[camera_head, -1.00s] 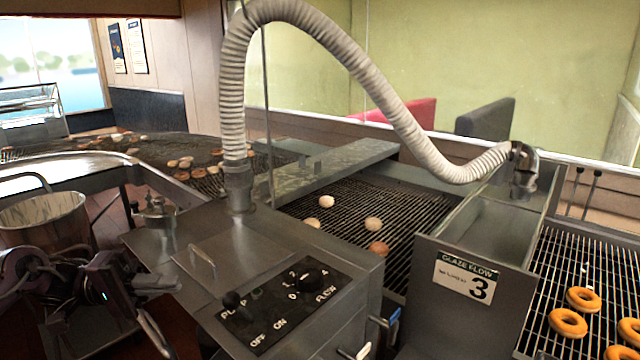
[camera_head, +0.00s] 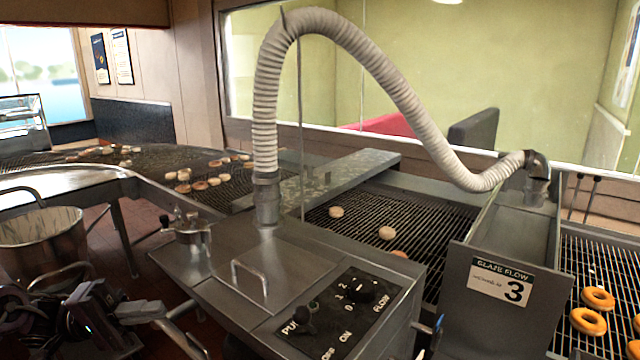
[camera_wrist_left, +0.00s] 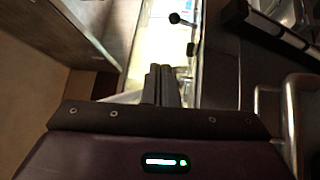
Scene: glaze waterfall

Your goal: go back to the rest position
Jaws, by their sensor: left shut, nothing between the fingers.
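My left gripper (camera_head: 140,312) is at the bottom left of the head view, beside the steel glaze machine (camera_head: 235,275). It is small and dim there. In the left wrist view its two dark fingers (camera_wrist_left: 160,85) are together with nothing between them. My right gripper is not in view.
A steel pot (camera_head: 45,240) stands at the left. A metal handle (camera_wrist_left: 290,110) is close to the gripper's right in the wrist view. A ribbed hose (camera_head: 345,45) arches over the machine. Pale pastries (camera_head: 386,233) lie on the conveyor; glazed rings (camera_head: 588,321) lie at the right.

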